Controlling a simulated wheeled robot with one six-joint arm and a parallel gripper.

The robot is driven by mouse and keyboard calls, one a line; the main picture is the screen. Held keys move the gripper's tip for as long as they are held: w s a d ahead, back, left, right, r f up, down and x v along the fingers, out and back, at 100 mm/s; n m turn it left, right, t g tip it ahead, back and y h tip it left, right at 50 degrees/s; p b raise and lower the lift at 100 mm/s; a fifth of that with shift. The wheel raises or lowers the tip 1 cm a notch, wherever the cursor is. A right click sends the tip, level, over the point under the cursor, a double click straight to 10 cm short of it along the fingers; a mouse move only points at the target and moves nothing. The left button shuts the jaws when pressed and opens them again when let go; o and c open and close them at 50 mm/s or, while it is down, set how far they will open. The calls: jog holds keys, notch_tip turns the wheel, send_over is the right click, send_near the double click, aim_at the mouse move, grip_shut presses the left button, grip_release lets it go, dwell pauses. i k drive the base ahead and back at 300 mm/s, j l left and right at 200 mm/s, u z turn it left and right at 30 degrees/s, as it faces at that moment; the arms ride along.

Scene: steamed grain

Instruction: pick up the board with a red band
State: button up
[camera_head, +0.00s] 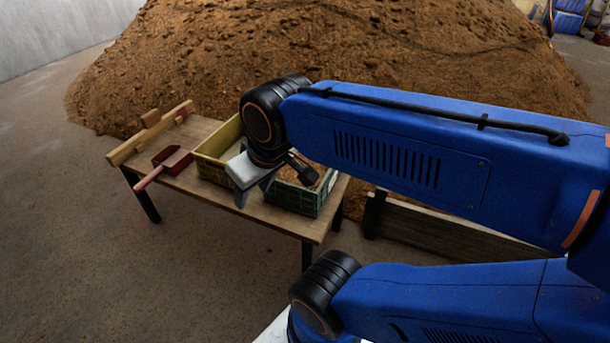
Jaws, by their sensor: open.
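A long wooden board (130,149) lies along the far left edge of the wooden table (290,224). A dark red patch, perhaps its band, shows near its far end. A wooden block or handle stands up from its middle. My gripper (255,193) is open and points down above the crates, to the right of the board and well apart from it. Nothing shows between its fingers.
A red scoop (172,160) lies between the board and a yellow crate (211,170). A green crate (292,198) with brown contents stands at the right, partly hidden by my arm. A large brown grain heap (200,60) rises behind. The floor at left is clear.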

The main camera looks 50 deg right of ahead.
aim_at(154, 126)
jog(key=u, duration=0.35)
jog(key=i+j+u, duration=0.1)
jog(key=i+u, duration=0.4)
jog(key=i, duration=0.35)
jog(key=i+z, duration=0.1)
jog(key=i, duration=0.65)
jog(key=i+j+z, duration=0.1)
jog(key=i, duration=0.7)
jog(key=i+j+z, duration=0.1)
jog(key=z, duration=1.2)
